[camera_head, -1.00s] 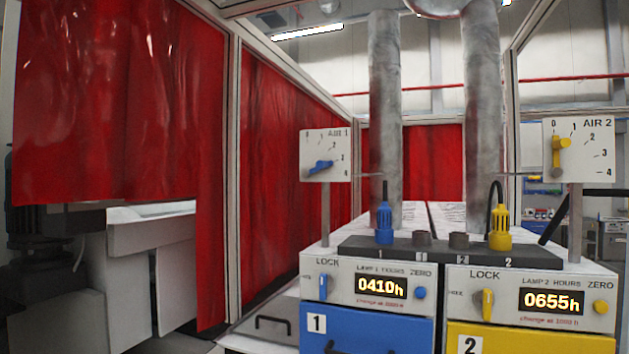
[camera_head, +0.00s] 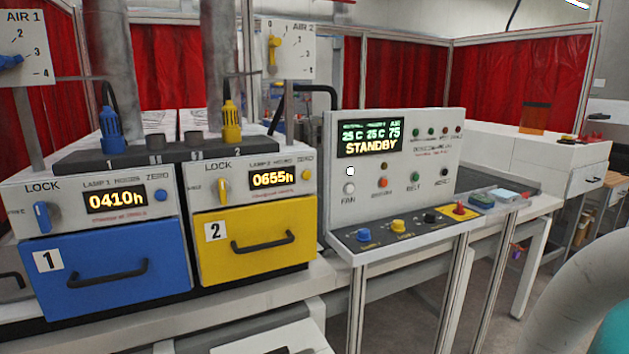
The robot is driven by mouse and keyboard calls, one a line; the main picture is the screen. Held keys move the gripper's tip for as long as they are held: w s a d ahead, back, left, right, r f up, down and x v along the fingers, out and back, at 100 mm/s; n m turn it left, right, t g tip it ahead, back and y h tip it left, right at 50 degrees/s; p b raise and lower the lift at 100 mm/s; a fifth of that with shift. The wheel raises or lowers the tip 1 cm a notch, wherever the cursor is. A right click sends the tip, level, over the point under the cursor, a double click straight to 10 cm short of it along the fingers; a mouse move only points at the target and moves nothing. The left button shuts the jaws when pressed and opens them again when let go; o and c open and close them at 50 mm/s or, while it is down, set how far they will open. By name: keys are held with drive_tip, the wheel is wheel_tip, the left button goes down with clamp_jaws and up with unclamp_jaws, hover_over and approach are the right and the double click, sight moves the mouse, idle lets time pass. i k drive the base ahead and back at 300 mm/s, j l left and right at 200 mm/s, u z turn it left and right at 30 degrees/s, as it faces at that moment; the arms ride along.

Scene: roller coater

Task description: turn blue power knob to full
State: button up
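A blue knob (camera_head: 364,236) sits on the sloped front ledge of the white control console (camera_head: 395,185), left of a yellow knob (camera_head: 398,226) and a black knob (camera_head: 429,218). Its label is too small to read, and its setting is unclear. Another blue knob (camera_head: 41,215), beside the word LOCK, is on the lamp 1 unit (camera_head: 85,205) and points up and down. A blue pointer knob (camera_head: 10,61) is on the AIR 1 plate at the left edge. My gripper is not in view.
The console display (camera_head: 370,138) reads STANDBY. A red knob (camera_head: 459,209) is on a yellow patch at the ledge's right. Blue drawer 1 (camera_head: 108,267) and yellow drawer 2 (camera_head: 255,240) are shut. Part of my arm (camera_head: 590,295) fills the lower right.

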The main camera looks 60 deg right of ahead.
sight(363, 235)
drive_tip(key=z, duration=1.9)
